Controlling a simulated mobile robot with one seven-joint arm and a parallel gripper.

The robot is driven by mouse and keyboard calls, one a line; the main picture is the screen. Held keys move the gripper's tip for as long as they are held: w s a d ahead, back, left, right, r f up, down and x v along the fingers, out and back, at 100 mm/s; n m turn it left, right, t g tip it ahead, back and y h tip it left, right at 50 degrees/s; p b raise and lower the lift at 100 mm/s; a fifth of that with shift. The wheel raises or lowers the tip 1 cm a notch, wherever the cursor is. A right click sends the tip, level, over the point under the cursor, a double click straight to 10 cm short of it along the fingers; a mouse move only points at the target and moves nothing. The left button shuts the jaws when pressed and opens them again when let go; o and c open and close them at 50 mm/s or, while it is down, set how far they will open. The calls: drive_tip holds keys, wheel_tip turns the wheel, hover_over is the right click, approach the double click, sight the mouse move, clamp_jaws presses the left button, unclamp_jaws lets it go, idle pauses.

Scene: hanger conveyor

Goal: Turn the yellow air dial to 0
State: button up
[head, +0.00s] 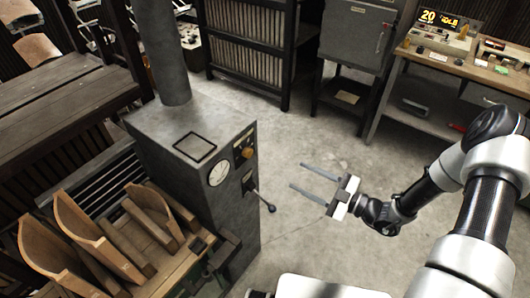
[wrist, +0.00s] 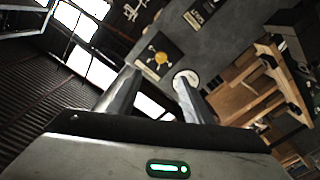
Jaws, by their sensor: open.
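The yellow air dial (head: 247,152) is a small round knob on the front panel of a grey machine cabinet (head: 228,215), just right of and above a white round gauge (head: 219,173). In the wrist view the yellow dial (wrist: 161,58) sits on a dark square plate, and the gauge (wrist: 186,78) is partly behind one finger. My gripper (head: 312,179) is open and empty, its fingers pointing left toward the cabinet. It is right of the dial and apart from it. The dial's setting is too small to read.
A lever with a dark ball end (head: 270,207) sticks out of the cabinet below the dial. A wooden bench with curved wooden pieces (head: 85,240) stands at the left. A workbench with a lit display (head: 440,19) is at the back right. The floor (head: 330,135) between is clear.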

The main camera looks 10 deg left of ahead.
sight(250, 154)
drive_tip(key=p+x, duration=0.1)
drive_tip(key=x, duration=1.6)
drive_tip(key=shift+s+a, duration=0.1)
drive_tip(key=c, duration=1.1)
drive_tip(key=shift+o, duration=0.2)
